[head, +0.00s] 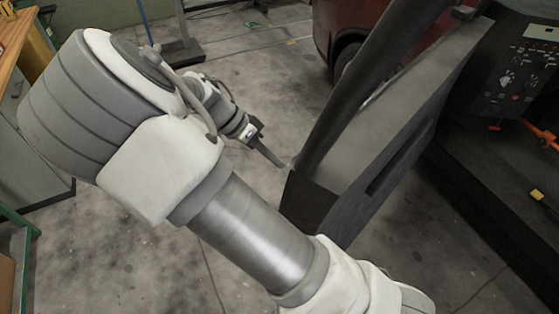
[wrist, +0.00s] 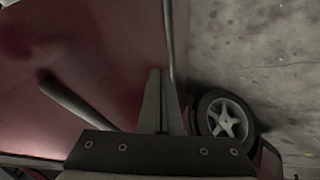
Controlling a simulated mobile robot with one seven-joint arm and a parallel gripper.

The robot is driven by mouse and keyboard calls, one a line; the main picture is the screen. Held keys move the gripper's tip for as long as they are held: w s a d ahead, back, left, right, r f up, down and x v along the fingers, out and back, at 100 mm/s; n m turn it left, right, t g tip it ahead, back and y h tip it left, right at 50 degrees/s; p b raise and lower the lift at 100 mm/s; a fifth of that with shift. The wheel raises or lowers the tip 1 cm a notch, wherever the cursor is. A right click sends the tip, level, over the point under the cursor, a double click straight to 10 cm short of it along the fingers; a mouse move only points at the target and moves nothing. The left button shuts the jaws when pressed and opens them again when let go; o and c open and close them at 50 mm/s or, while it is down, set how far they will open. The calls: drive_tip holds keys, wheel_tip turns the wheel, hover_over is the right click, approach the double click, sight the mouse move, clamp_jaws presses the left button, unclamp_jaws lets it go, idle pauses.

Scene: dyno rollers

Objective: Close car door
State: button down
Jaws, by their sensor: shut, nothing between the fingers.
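The dark grey car door (head: 385,135) stands open in the head view, its trim side and a long slot facing right. My gripper (head: 283,165) is at the door's near left edge, its tip very close to the edge; whether they touch I cannot tell. In the wrist view my gripper (wrist: 158,75) is shut and empty, fingers together. A dark red panel (wrist: 110,50) fills the left there, with a dark bar across it that looks like a handle (wrist: 78,100). Whether this panel is the door's outer face I cannot tell.
A dark car interior with a control panel (head: 520,75) is at the right. A red vehicle (head: 345,25) stands behind the door; a wheel (wrist: 228,118) shows in the wrist view. A workbench (head: 20,45) is at the left. The concrete floor (head: 120,245) between is clear.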

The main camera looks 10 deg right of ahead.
drive_tip(key=s+d+f+b, duration=0.2)
drive_tip(key=s+d+f, duration=0.2)
drive_tip(key=d+f, duration=0.1)
drive_tip(key=shift+d+f, duration=0.2)
drive_tip(key=shift+d, duration=0.7)
drive_tip(key=shift+s, duration=0.1)
drive_tip(key=shift+s+d, duration=0.1)
drive_tip(key=shift+s, duration=0.05)
